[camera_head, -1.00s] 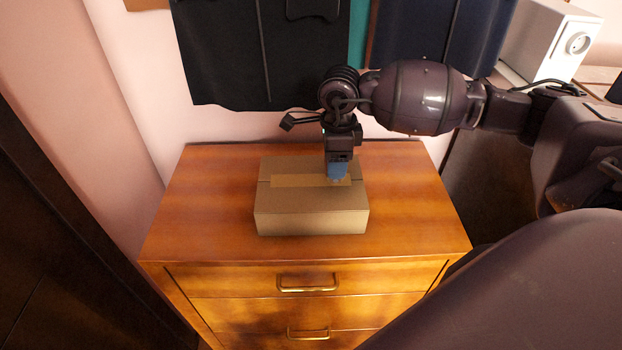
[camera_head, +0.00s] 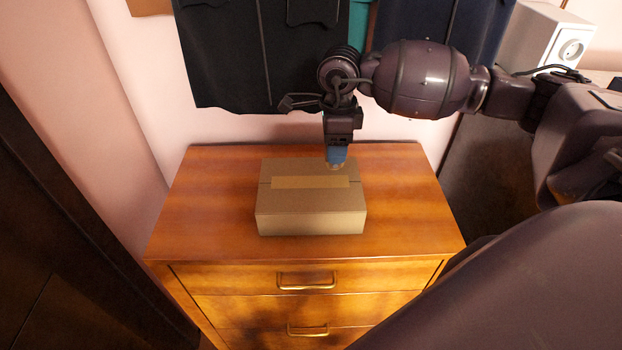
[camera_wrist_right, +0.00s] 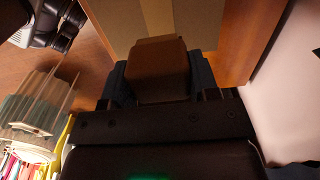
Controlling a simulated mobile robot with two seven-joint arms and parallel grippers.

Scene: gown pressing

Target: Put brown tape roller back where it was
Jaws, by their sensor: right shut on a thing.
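My right gripper (camera_head: 337,156) is above the back right part of a closed cardboard box (camera_head: 311,223), pointing down. In the right wrist view, my right gripper (camera_wrist_right: 157,80) is shut on a brown block-like thing, which looks like the brown tape roller (camera_wrist_right: 157,68). In the head view, only a small brownish bit of it shows under the blue fingertips. The box lies on the wooden drawer cabinet (camera_head: 206,205) with a tan tape strip along its top. It also shows in the right wrist view (camera_wrist_right: 112,22). My left gripper is not seen.
Dark garments (camera_head: 230,65) hang behind the cabinet. The cabinet top is clear on both sides of the box. A white appliance (camera_head: 545,40) stands at the upper right. Pale, partly see-through items (camera_wrist_right: 35,105) show at the left in the right wrist view.

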